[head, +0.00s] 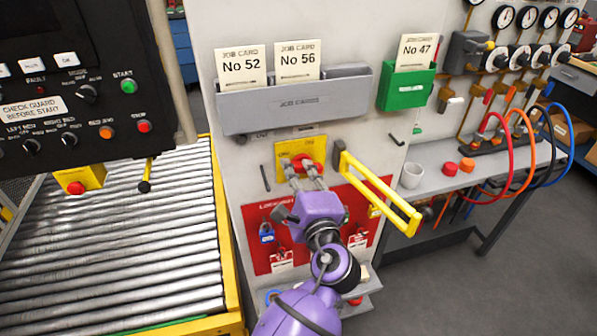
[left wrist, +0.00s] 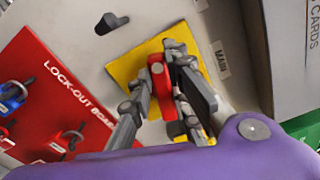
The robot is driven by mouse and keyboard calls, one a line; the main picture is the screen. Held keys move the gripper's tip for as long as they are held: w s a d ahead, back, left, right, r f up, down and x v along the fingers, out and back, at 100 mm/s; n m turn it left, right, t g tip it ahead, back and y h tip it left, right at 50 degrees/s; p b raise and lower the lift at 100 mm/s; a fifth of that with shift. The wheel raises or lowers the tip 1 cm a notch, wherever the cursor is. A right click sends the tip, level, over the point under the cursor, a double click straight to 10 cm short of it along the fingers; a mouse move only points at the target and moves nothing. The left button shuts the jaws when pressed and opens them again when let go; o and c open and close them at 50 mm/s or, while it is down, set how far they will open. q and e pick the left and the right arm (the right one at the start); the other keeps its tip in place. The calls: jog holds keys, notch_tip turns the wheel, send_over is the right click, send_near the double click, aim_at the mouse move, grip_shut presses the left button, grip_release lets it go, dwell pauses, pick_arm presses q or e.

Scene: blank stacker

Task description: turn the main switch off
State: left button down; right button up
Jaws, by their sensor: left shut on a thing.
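The main switch is a red handle (head: 303,163) on a yellow plate (head: 285,150) on the grey panel, below the grey job card holder. My left gripper (head: 305,180) reaches up to it and is shut on the red handle. In the left wrist view the two fingers (left wrist: 163,85) lie on either side of the red handle (left wrist: 157,73), with the yellow plate (left wrist: 124,68) behind and a "MAIN" label beside it. The fingers hide part of the handle. My right gripper is not in view.
A yellow hinged bar (head: 380,192) juts out right of the switch. The red lock-out board (head: 258,250) with padlocks and tags is below. The job card holder (head: 290,100) is above.

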pick_arm(q)
jog(key=shift+f+n+b, duration=0.25)
jog(key=shift+n+b, duration=0.2)
jog(key=shift+n, duration=0.45)
jog(key=shift+f+n+b, duration=0.2)
jog(key=shift+n+b, duration=0.25)
jog(key=shift+n, duration=0.45)
jog(key=c, duration=1.6)
grip_release()
jog(key=shift+c, duration=0.2)
jog(key=v, duration=0.7)
jog(key=shift+s, duration=0.25)
jog(key=shift+r, duration=0.1)
